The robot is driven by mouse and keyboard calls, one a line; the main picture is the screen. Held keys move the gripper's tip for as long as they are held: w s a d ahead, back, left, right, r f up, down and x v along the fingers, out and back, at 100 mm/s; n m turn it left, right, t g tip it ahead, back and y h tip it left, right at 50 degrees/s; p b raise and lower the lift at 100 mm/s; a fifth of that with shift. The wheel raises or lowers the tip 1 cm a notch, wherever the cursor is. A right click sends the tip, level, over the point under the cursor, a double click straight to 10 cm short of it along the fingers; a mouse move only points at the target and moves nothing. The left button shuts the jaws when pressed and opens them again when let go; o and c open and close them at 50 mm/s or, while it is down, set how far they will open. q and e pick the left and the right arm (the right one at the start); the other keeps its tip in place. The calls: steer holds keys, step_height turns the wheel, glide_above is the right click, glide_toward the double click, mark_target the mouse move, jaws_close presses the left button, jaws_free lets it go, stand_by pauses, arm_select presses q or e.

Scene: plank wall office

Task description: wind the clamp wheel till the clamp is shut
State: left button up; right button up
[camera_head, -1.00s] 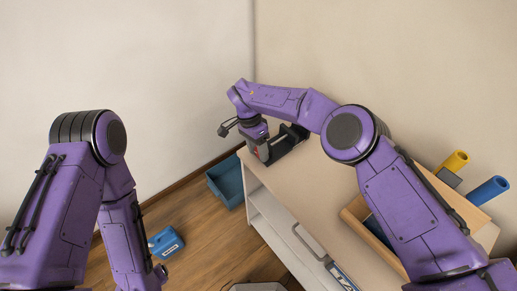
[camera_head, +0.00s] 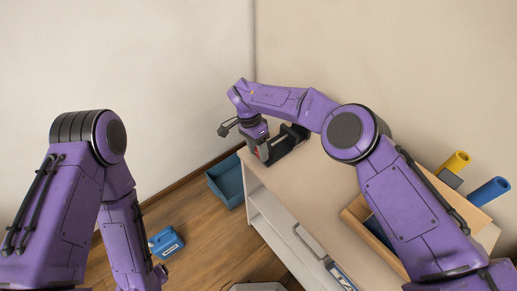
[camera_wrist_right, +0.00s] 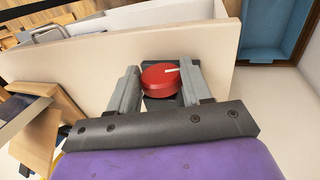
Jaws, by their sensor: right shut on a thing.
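The red clamp wheel (camera_wrist_right: 160,80) shows in the right wrist view as a round knob with a pale mark on its top. My right gripper (camera_wrist_right: 157,82) is shut on it, one grey finger on each side. In the head view the right gripper (camera_head: 262,147) is at the far left end of the bench, and only a bit of red shows there. The dark clamp body (camera_head: 290,141) stands on the bench beside the gripper. Its jaw gap is hidden by my arm and gripper. My left arm hangs at the left; its gripper is out of view.
The pale bench (camera_head: 285,190) has clear room in front of the clamp. A blue bin (camera_head: 228,181) and a blue container (camera_head: 166,243) are on the floor.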

steer(key=shift+s+f, duration=0.1)
stand_by(0.4)
steer(key=o, duration=0.8)
steer(key=shift+c, duration=0.2)
steer(key=b+v, duration=0.2)
steer(key=v, duration=0.2)
steer(key=shift+w+r, duration=0.3)
steer(key=shift+p+v, duration=0.45)
steer(key=shift+v, duration=2.5)
steer(key=shift+s, duration=0.15)
